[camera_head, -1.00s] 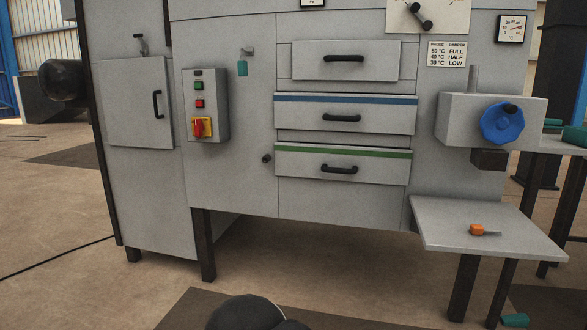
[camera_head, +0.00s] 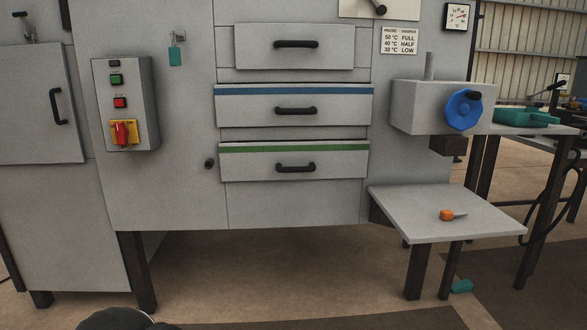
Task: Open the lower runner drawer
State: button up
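The lowest drawer (camera_head: 235,168) has a grey front with a green stripe along its top and a black bar handle (camera_head: 295,168). Its front stands slightly proud of the cabinet face, and no inside of it shows. Above it is a drawer with a blue stripe (camera_head: 240,107) and its own black handle (camera_head: 295,111). A plain drawer (camera_head: 255,45) is at the top of the stack. My gripper is not in view. Only a dark rounded part, probably of my arm, shows at the bottom left edge, well below the drawers.
A control box (camera_head: 140,85) with a red-yellow switch is left of the drawers. A small black knob (camera_head: 209,163) is beside the lowest drawer. A shelf (camera_head: 400,215) with an orange-handled tool (camera_head: 447,214) juts out lower right, below a blue handwheel (camera_head: 463,109). Floor before the drawers looks clear.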

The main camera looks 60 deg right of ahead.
aim_at(287, 160)
jog(key=z, duration=0.7)
jog(key=i, duration=0.85)
jog(key=z, duration=0.8)
